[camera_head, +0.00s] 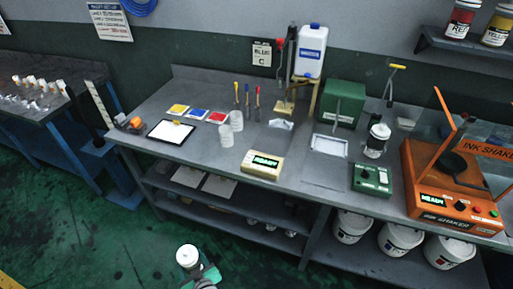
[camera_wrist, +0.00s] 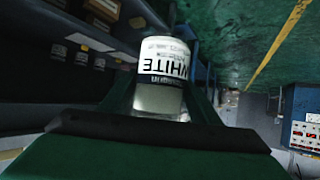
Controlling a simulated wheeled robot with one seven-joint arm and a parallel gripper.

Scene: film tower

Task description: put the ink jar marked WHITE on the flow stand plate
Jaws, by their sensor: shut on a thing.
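My gripper (camera_head: 203,276) is low at the bottom of the head view, in front of the bench. It is shut on a white-capped jar (camera_head: 187,256). In the wrist view the jar (camera_wrist: 162,75) shows the label WHITE, upside down in the picture, between my green fingers. The jar is over the green floor, away from the bench. A green box with a dial (camera_head: 371,180) stands on the right half of the bench, with another white-capped jar (camera_head: 377,141) just behind it. I cannot tell for sure which item is the flow stand plate.
The bench (camera_head: 300,183) carries a yellow READY box (camera_head: 263,165), a white tray (camera_head: 329,146), a green cabinet (camera_head: 343,103) and clear cups (camera_head: 225,134). An orange ink shaker (camera_head: 455,185) with a raised lid stands at the right. White buckets (camera_head: 400,240) sit below. The floor in front is open.

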